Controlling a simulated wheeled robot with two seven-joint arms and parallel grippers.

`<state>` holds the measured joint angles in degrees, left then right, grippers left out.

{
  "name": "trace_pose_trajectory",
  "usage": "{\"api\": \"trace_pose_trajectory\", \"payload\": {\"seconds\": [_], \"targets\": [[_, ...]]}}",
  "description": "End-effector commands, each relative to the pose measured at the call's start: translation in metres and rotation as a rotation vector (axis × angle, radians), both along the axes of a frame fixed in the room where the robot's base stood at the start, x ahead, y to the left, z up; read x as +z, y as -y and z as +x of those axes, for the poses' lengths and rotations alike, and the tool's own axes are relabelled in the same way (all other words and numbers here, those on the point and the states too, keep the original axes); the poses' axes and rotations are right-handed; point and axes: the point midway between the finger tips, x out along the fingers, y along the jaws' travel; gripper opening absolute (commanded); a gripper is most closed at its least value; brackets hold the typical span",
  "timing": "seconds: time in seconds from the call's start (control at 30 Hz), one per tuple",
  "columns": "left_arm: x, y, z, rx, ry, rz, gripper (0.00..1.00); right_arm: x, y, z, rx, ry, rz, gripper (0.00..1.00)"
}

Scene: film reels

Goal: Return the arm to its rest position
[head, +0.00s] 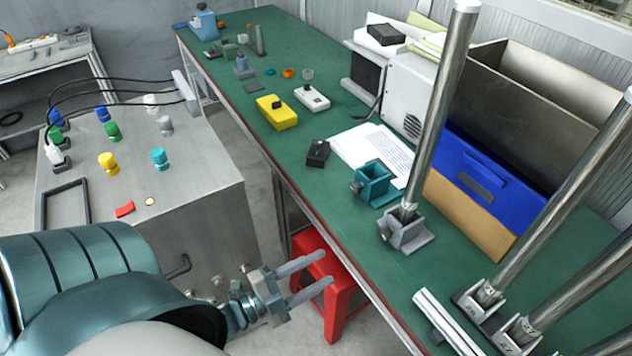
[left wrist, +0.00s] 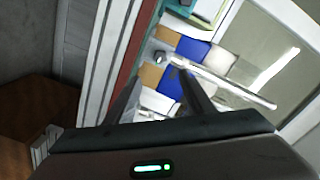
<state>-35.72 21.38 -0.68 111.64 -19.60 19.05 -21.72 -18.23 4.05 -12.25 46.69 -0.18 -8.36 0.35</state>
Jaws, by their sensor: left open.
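My left gripper (head: 318,272) comes in from the lower left in the head view. Its two grey fingers are spread apart with nothing between them. It is over the gap between the grey cabinet and the green workbench (head: 330,203), above a red stool. In the left wrist view, the two dark fingers of my left gripper (left wrist: 158,92) are apart and empty. My right gripper is in neither view.
A red stool (head: 340,300) stands below the gripper. The grey cabinet (head: 205,170) with coloured knobs is at left. Upright metal poles (head: 440,110) stand on the bench at right. A blue box (head: 478,185) is behind them. The bench's near edge runs beside the gripper.

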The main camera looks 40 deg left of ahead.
Motion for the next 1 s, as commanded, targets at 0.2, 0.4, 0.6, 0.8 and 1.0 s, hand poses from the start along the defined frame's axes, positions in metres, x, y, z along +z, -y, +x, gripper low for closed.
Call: {"api": "trace_pose_trajectory", "payload": {"seconds": [0.2, 0.4, 0.6, 0.8, 1.0], "targets": [[0.0, 0.0, 0.0, 0.0, 0.0, 0.0, 0.49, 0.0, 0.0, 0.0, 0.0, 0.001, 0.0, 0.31], [0.0, 0.0, 0.0, 0.0, 0.0, 0.0, 0.49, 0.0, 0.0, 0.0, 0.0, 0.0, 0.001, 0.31], [-0.003, -0.001, 0.0, 0.003, -0.006, -0.003, 0.49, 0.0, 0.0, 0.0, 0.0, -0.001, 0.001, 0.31], [-0.04, -0.008, 0.002, 0.047, -0.089, -0.042, 0.49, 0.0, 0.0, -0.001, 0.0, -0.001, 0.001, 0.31], [-0.133, -0.018, -0.005, 0.156, -0.296, -0.141, 0.49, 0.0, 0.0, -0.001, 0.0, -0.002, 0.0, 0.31]]}}
